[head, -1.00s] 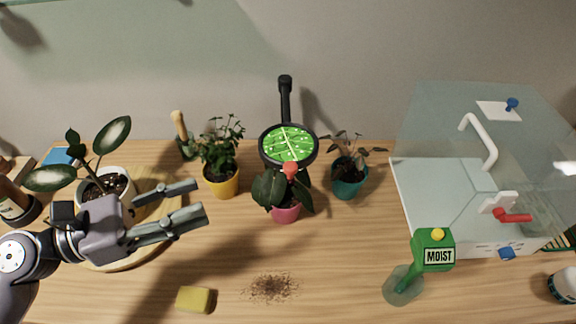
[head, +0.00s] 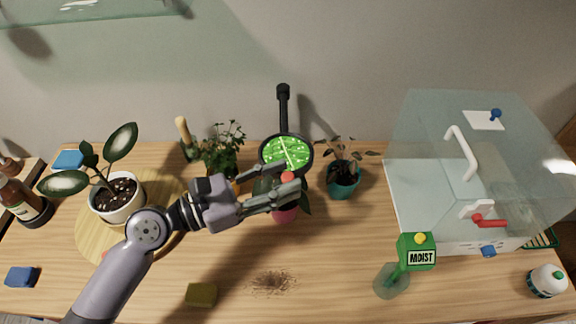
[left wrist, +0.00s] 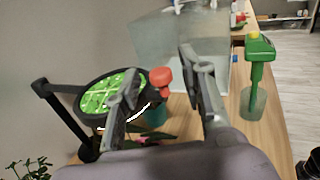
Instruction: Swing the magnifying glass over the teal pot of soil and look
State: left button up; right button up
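The magnifying glass (head: 286,153) is a black ring on a black arm, above the pink pot (head: 284,215). Its lens shows bright green with pale veins. A red knob (head: 288,177) sits at its front edge. The teal pot (head: 343,185) with a drooping plant stands to its right, outside the lens. My left gripper (head: 290,181) is open, its fingertips at the red knob. In the left wrist view the knob (left wrist: 160,78) appears between the spread fingers (left wrist: 157,66); I cannot tell whether they touch it. The teal pot (left wrist: 155,115) is partly hidden there. My right gripper is not in view.
A clear-lidded case (head: 455,190) fills the right side. A green MOIST meter (head: 416,252) stands in a glass in front of it. A white pot (head: 118,200) stands on a round board at left. A sponge (head: 201,294) and spilled soil (head: 271,283) lie in front.

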pick_arm(q)
jog(key=shift+x, duration=0.9)
jog(key=shift+c, duration=0.2)
grip_shut()
